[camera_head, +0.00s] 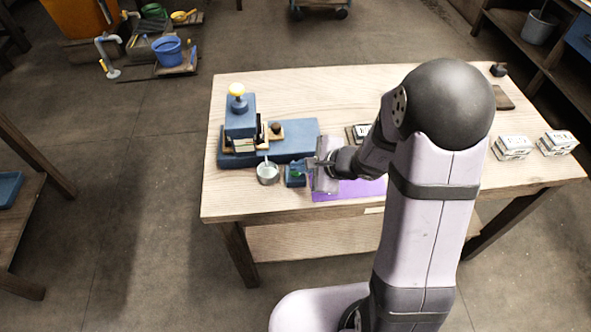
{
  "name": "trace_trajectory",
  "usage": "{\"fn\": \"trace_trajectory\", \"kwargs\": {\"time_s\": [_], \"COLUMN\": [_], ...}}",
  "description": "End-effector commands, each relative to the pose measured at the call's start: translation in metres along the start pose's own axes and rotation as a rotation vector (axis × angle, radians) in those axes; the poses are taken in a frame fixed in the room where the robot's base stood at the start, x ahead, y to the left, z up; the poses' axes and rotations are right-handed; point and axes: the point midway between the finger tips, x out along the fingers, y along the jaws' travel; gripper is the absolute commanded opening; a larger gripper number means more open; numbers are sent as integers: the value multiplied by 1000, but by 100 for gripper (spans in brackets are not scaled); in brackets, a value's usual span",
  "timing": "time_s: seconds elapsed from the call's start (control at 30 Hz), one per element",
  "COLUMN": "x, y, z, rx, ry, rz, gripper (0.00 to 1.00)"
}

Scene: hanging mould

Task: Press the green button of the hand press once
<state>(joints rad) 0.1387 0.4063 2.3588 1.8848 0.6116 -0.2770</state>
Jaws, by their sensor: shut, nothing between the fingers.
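The hand press (240,120) stands at the left of the wooden table. It is blue, with a yellow knob on top, on a long blue base. In front of the base is a small dark blue box (294,181) with a bit of green, the green button (296,173), on its top. My gripper (307,166) is shut and empty, right beside the box's right side and top. The button is partly hidden by the gripper, and I cannot tell whether they touch.
A pale cup (267,173) stands just left of the box. A purple mat (350,190) lies to the right, partly under my arm. White block-like items (512,148) sit at the table's right. The table's front edge (260,217) is close to the box.

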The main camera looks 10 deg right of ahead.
Motion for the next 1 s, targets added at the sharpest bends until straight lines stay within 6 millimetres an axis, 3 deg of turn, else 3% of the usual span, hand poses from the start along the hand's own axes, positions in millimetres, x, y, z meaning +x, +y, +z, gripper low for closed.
{"fn": "trace_trajectory", "kwargs": {"time_s": [1.0], "x": [-13], "y": [-9], "z": [9], "rx": [0], "ry": [1], "rz": [1], "gripper": [0]}}
